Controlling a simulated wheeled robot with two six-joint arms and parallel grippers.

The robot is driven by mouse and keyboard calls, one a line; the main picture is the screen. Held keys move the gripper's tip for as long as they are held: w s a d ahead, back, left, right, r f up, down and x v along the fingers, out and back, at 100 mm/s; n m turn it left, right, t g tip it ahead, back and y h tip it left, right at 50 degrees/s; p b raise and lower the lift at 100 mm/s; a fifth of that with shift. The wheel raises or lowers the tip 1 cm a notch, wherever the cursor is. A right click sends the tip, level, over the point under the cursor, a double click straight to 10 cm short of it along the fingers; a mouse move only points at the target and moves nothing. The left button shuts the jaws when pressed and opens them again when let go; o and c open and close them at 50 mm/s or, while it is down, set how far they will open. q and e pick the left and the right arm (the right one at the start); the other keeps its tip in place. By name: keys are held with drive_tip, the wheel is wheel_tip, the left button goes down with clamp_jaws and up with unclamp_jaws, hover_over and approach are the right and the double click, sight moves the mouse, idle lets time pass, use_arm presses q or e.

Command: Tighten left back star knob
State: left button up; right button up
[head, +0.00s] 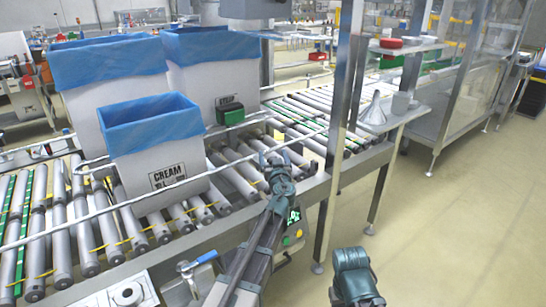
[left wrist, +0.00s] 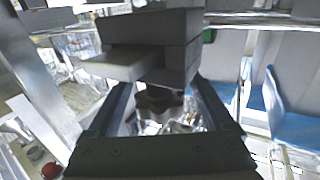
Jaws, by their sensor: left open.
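A dark star knob (left wrist: 158,102) with rounded lobes shows in the left wrist view, under a stack of dark grey blocks (left wrist: 165,45). My left gripper (left wrist: 165,90) is open, with one finger on each side of the knob. A gap shows between the knob and each finger in this view; how deep the knob sits between them is hard to tell. In the head view my left gripper (head: 284,160) reaches over the roller conveyor's near edge, and I cannot make out the knob there.
Several white boxes with blue liners, including the front box (head: 160,165), stand on the roller conveyor (head: 235,180) left of the gripper. A metal post (head: 343,100) rises close on the right. A side shelf (head: 395,118) holds a funnel (head: 374,108). Floor at right is clear.

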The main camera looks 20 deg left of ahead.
use_arm(q)
clamp_jaws()
idle(0.4)
drive_tip(key=shift+h, duration=0.3)
drive_tip(key=m+h, duration=0.1)
drive_tip(key=h, duration=0.1)
drive_tip(key=m+t+h, duration=0.1)
drive_tip(key=m+h, duration=0.1)
drive_tip(key=shift+d, duration=0.2)
drive_tip(key=m+h, duration=0.2)
drive_tip(key=h, duration=0.1)
drive_tip(key=d+m+h, duration=0.1)
drive_tip(key=m+h, duration=0.1)
drive_tip(key=h, duration=0.1)
drive_tip(key=shift+w+d+h, duration=0.1)
drive_tip(key=shift+w+h, duration=0.05)
drive_tip(key=shift+h, duration=0.25)
drive_tip(key=shift+s+d+m+g+h, duration=0.1)
drive_tip(key=shift+d+m+g+h, duration=0.1)
drive_tip(key=shift+m+g+h, duration=0.6)
drive_tip(key=shift+s+d+m+g+h, duration=0.1)
drive_tip(key=shift+d+m+g+h, duration=0.15)
drive_tip(key=shift+m+h, duration=1.05)
drive_tip(key=shift+s+d+m+g+h, duration=0.15)
drive_tip(key=shift+m+g+h, duration=0.45)
drive_tip(key=shift+h, duration=0.8)
drive_tip(key=shift+d, duration=0.15)
